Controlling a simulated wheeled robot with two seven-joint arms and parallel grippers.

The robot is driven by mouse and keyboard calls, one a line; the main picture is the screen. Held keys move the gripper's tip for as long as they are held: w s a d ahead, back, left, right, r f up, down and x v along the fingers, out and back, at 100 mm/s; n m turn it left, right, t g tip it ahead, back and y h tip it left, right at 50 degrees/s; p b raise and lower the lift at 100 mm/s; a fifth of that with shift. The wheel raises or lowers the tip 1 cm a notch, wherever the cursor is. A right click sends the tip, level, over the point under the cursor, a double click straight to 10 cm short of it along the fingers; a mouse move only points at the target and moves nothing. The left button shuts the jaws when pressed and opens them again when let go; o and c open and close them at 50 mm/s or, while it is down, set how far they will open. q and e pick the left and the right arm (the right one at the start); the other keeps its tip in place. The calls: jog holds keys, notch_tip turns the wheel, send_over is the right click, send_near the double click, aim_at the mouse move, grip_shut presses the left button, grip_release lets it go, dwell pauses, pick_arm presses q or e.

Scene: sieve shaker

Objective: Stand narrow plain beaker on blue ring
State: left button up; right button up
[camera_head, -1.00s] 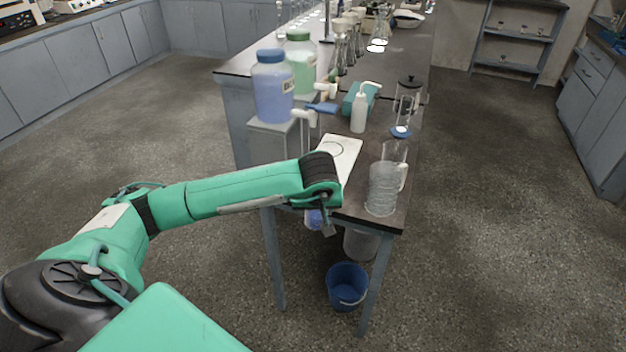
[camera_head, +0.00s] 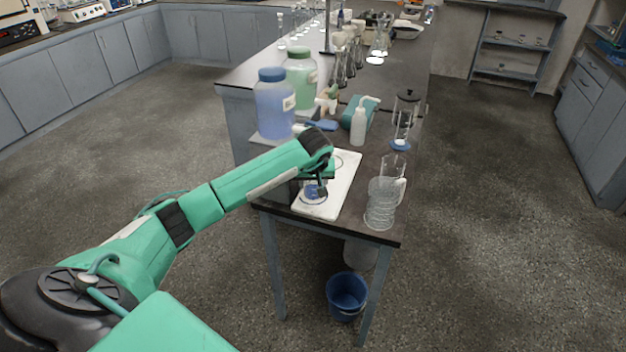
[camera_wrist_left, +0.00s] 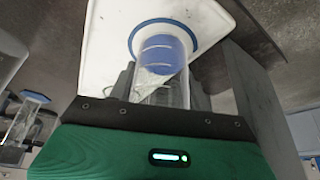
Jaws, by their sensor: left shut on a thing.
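My left gripper (camera_head: 318,190) is shut on a clear, narrow beaker (camera_wrist_left: 172,90), which shows between the fingers in the left wrist view. Blue shows in or through the beaker wall. A blue ring (camera_wrist_left: 135,42) is marked on a white board (camera_head: 338,190). In the left wrist view the beaker's far end overlaps the ring, with the ring's outline showing around it. I cannot tell whether the beaker touches the board. In the head view my gripper is over the near part of the board and partly hides the beaker. My right gripper is not in view.
A large ribbed clear vessel (camera_head: 381,208) stands right of the board, near the bench's front edge. A white wash bottle (camera_head: 358,127), a teal box (camera_head: 366,108) and a blue carboy (camera_head: 273,105) stand behind. A blue bucket (camera_head: 346,296) is on the floor.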

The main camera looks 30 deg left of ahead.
pick_arm(q)
jog(key=shift+w+a, duration=0.3)
jog(key=shift+w, duration=0.2)
jog(key=shift+f+p, duration=0.15)
jog(key=shift+p, duration=0.15)
jog(key=shift+f, duration=0.35)
jog(key=o, duration=0.9)
jog(key=shift+o, duration=1)
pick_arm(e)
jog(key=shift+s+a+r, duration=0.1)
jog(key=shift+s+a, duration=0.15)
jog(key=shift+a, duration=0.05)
